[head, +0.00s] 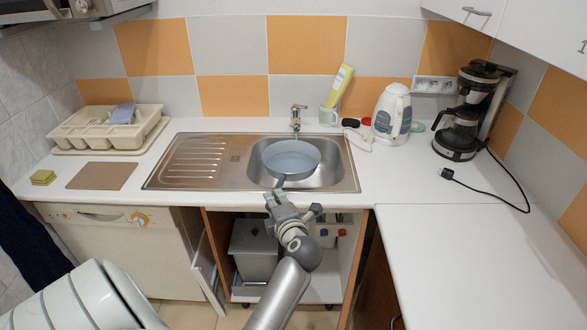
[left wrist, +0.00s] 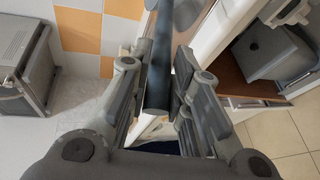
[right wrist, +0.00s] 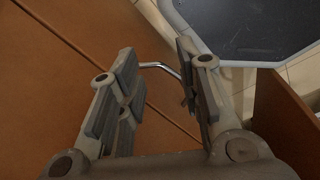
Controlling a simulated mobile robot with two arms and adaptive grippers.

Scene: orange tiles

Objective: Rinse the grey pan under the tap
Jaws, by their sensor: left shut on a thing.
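The grey pan (head: 291,158) is over the right-hand basin of the steel sink (head: 335,178), open side up, its handle towards me. The tap (head: 296,112) stands behind the sink, with its spout at the pan's far rim. I cannot tell whether water runs. My left gripper (head: 278,197) is at the sink's front edge, shut on the pan's handle. In the left wrist view the dark handle (left wrist: 160,60) lies between its fingers. My right gripper (right wrist: 155,70) shows only in its wrist view, open and empty, close to a brown cabinet front (right wrist: 60,80) with a metal handle (right wrist: 160,68).
A green-yellow bottle (head: 340,85) in a cup, a white kettle (head: 392,113) and a coffee maker (head: 465,115) stand right of the tap. A dish rack (head: 105,135), a brown board (head: 101,176) and sponges (head: 43,177) lie left. The cupboard below stands open.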

